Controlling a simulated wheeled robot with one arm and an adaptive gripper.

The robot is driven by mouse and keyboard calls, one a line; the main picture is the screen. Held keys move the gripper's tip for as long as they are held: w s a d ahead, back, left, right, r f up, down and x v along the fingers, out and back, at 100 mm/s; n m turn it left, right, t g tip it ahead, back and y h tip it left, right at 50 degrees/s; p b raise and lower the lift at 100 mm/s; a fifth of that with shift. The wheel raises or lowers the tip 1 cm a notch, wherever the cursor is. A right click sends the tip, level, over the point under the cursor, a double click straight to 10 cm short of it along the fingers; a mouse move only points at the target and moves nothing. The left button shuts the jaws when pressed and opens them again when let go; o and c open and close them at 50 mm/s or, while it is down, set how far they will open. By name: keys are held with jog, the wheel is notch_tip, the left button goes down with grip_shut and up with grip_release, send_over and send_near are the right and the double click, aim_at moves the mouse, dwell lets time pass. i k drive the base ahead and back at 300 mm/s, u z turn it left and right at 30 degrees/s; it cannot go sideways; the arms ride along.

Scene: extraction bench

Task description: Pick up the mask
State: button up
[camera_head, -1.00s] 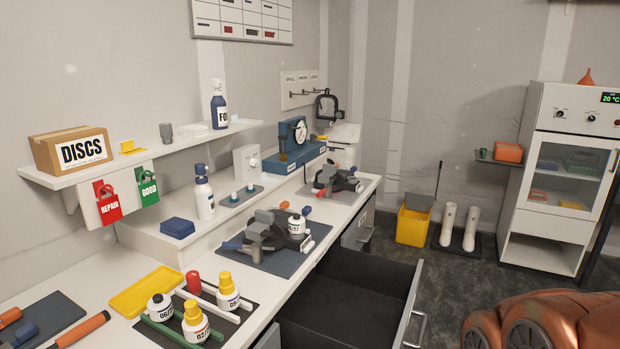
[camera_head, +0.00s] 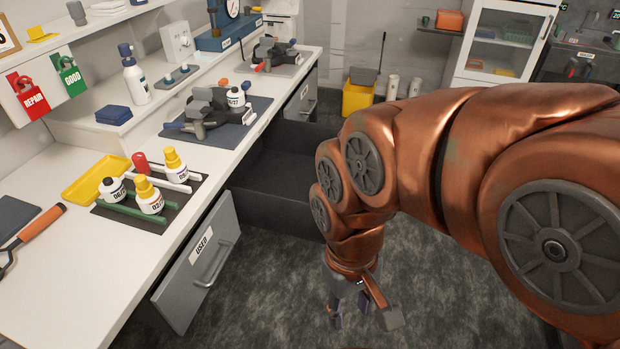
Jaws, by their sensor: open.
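A similar dark piece (camera_head: 275,52) lies on a mat farther along the bench. I cannot tell for sure which is the mask. My gripper (camera_head: 362,316) hangs pointing down over the floor, right of the bench and well apart from both pieces. It is open, with nothing seen between its fingers.
An open dark drawer (camera_head: 275,190) juts out between the bench and my arm. A grey drawer front marked USED (camera_head: 190,275) is nearer. Capped bottles (camera_head: 149,196) stand beside a yellow tray (camera_head: 92,182). A yellow bin (camera_head: 357,98) stands on the floor behind.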

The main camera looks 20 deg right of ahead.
aim_at(216, 94)
jog(key=u, duration=1.05)
jog(key=k, duration=0.9)
jog(key=z, duration=1.4)
jog(key=i, duration=1.3)
jog(key=u, duration=0.6)
